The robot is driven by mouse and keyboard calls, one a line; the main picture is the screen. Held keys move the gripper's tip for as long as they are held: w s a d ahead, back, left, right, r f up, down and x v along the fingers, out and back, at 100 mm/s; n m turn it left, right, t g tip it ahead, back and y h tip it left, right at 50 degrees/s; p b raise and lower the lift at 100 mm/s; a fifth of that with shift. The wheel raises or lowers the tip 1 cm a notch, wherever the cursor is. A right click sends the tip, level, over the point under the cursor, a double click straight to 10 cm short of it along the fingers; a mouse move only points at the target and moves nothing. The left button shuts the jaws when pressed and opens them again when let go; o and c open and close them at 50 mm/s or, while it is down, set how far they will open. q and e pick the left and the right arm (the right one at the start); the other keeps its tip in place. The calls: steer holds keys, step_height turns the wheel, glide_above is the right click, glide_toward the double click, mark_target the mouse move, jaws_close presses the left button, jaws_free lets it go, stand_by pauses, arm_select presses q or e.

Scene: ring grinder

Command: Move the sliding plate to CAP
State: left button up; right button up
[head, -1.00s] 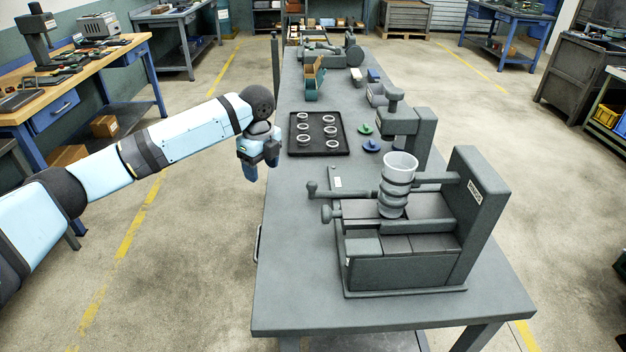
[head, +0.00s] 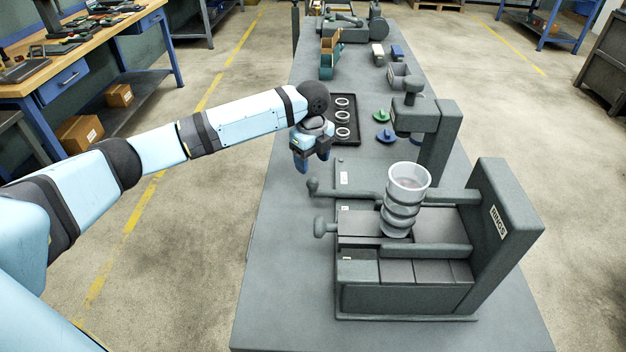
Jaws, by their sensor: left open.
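The ring grinder (head: 405,285) stands on the near part of the grey table, with a tall block marked RINGS at its right. Its sliding plate (head: 360,224) appears to be the flat grey part behind the front rail, with a knob (head: 321,227) at its left end. A lever with a ball end (head: 313,185) sticks out left behind the knob. My left gripper (head: 312,163) is open and empty, pointing down above the table, behind and slightly left of the lever's ball. I cannot read a CAP mark.
A small press (head: 437,135) stands behind the grinder. The table (head: 275,290) is clear left of the grinder.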

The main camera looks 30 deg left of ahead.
mark_target(313, 179)
arm_select(q)
step_height(313, 179, down, 8)
steer(key=shift+w+r, duration=0.1)
arm_select(e)
steer(key=shift+w+d+r, duration=0.1)
steer(key=shift+w+d, duration=0.1)
steer(key=shift+w, duration=0.2)
arm_select(q)
jaws_close()
steer(key=w+a+b, duration=0.1)
steer(key=w+a, duration=0.1)
steer(key=w, duration=0.2)
steer(key=w+a+b, duration=0.1)
steer(key=w, duration=0.3)
steer(key=w+a+b, duration=0.1)
steer(key=w+a, duration=0.1)
steer(key=w, duration=0.1)
steer(key=shift+w+a, duration=0.35)
steer(key=shift+w, duration=0.05)
steer(key=shift+w+a, duration=0.15)
steer(key=shift+w, duration=0.15)
steer(key=shift+a+r, duration=0.1)
steer(key=shift+r, duration=0.15)
arm_select(e)
steer(key=shift+w+a+f, duration=0.15)
steer(key=shift+a+f, duration=0.05)
steer(key=shift+f, duration=0.8)
